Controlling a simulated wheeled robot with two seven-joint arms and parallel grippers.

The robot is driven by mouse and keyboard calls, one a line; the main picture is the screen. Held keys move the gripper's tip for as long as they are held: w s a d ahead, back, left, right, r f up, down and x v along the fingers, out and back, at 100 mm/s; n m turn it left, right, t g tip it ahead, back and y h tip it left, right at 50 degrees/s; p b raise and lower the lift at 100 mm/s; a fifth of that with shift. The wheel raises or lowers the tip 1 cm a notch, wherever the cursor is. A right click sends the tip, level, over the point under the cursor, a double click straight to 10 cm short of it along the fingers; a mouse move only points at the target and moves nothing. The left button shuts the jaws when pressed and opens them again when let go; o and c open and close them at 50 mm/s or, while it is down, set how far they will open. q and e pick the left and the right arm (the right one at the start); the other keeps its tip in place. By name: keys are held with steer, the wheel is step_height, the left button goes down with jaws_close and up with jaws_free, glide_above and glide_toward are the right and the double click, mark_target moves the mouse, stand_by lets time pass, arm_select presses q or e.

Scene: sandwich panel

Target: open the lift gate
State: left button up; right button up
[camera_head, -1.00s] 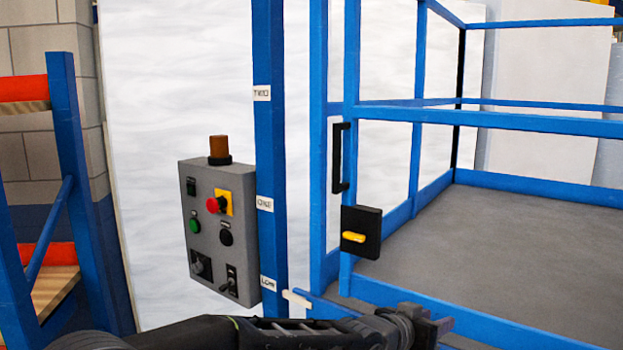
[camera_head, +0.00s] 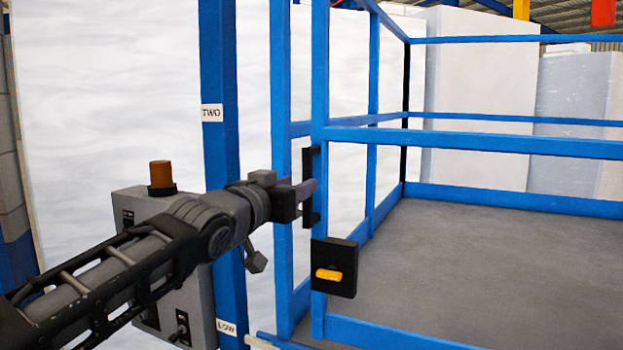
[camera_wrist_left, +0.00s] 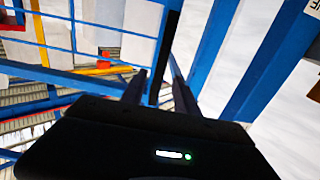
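The lift gate is a blue railing frame (camera_head: 319,90), and it stands closed in line with the neighbouring blue post. Its upright black handle (camera_head: 308,160) is partly hidden by my gripper. A black latch box (camera_head: 345,255) with a yellow knob (camera_head: 329,275) sits below the handle. My left gripper (camera_head: 306,190) is at the handle's middle height. In the left wrist view, its two fingers (camera_wrist_left: 158,88) are spread apart, with a dark bar, apparently the handle (camera_wrist_left: 167,50), between their tips. I cannot tell whether they touch it. My right gripper is not in view.
A blue column (camera_head: 220,70) with level labels stands left of the gate. A grey control box (camera_head: 195,290) with an orange lamp (camera_head: 162,175) is partly behind my left arm. The grey platform floor (camera_head: 450,260) behind the railings is clear.

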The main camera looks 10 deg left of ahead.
arm_select(q)
steer(key=p, duration=0.5)
glide_above(314, 216)
steer(key=shift+s+a+r, duration=0.15)
steer(key=shift+s, duration=0.2)
steer(key=shift+w, duration=0.45)
steer(key=shift+c, duration=0.2)
jaws_close()
stand_by(0.4)
